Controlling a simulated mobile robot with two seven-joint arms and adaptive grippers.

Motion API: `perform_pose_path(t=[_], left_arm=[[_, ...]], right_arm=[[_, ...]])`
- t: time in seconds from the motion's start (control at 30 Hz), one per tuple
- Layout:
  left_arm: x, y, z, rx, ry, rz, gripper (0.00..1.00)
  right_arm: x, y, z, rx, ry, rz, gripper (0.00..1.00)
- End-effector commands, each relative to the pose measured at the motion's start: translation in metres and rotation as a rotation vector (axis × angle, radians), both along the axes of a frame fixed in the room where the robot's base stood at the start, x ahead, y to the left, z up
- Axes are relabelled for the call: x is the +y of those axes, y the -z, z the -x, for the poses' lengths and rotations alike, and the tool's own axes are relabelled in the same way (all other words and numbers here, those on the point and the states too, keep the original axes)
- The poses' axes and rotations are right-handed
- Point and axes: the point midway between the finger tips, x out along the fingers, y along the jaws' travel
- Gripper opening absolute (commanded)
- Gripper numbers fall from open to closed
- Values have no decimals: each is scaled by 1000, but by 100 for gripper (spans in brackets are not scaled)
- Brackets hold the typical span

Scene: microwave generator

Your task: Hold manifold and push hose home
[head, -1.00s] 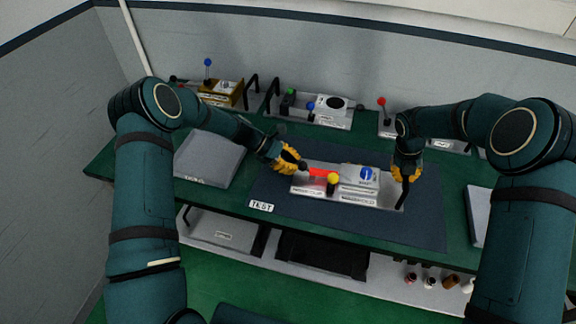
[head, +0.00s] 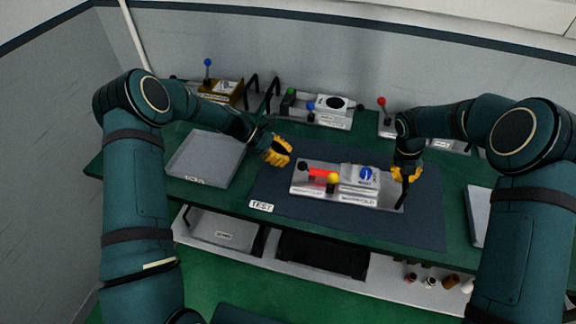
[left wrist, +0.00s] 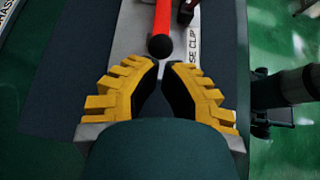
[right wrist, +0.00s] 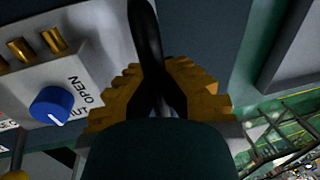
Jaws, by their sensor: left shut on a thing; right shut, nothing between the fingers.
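The white manifold block (head: 362,178) with a blue dial stands on a pale fixture base on the dark mat. Its blue dial (right wrist: 52,105) and brass fittings show in the right wrist view. The red hose (head: 320,173) lies left of the block, its black end (left wrist: 160,46) facing my left gripper. My right gripper (head: 404,178) is shut at the block's right, by a black bar (right wrist: 146,32); contact is unclear.
A yellow ball knob (head: 333,179) stands beside the hose. A grey tray (head: 206,157) lies on the left of the green bench, another (head: 477,213) at the right edge. Several lever fixtures (head: 325,110) line the back. The mat's front strip is clear.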

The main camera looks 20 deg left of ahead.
Motion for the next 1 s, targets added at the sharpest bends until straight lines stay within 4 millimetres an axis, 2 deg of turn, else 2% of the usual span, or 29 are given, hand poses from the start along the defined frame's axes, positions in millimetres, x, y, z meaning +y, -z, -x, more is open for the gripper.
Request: perform_pose_path(t=[0.17, 0.6, 0.8, 1.0], left_arm=[[14, -10, 0, -2, -2, -1, 0], [83, -56, 5, -1, -3, -2, 0], [97, -66, 6, 0, -1, -1, 0], [99, -68, 6, 0, -1, -1, 0]], right_arm=[[0, -1, -1, -2, 1, 1, 0], [0, -1, -1, -2, 1, 0, 0], [0, -1, -1, -2, 1, 0, 0], [0, -1, -1, -2, 1, 0, 0]])
